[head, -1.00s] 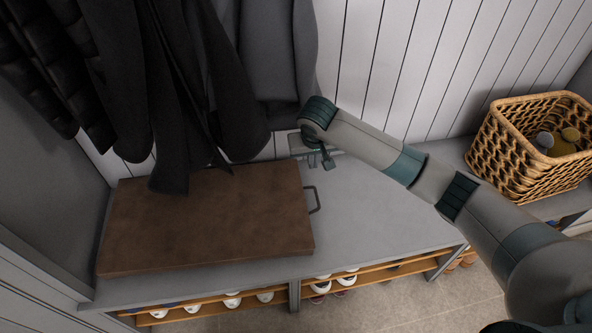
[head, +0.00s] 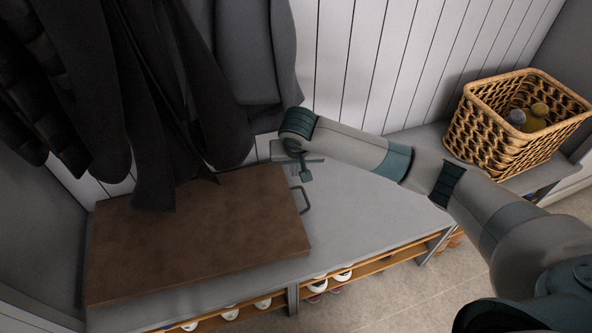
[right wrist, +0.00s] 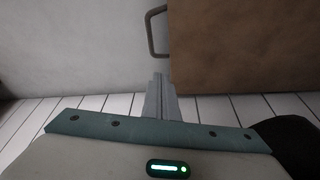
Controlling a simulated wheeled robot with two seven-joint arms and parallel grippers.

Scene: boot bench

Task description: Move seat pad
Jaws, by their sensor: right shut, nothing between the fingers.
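The seat pad (head: 200,233) is a flat brown slab lying on the left part of the grey bench (head: 375,203). A dark loop handle (head: 306,200) stands out from its right edge. My right gripper (head: 304,175) is just behind the handle, near the wall, shut and empty. In the right wrist view the shut fingers (right wrist: 160,92) point towards the handle (right wrist: 154,33), with a gap between them. The pad (right wrist: 245,45) fills the upper right of that view. My left gripper is not in view.
Dark coats (head: 180,100) hang over the pad's back edge. A wicker basket (head: 510,125) with items inside stands at the bench's right end. Shoes (head: 315,285) sit on the shelf below. The bench top right of the handle is clear.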

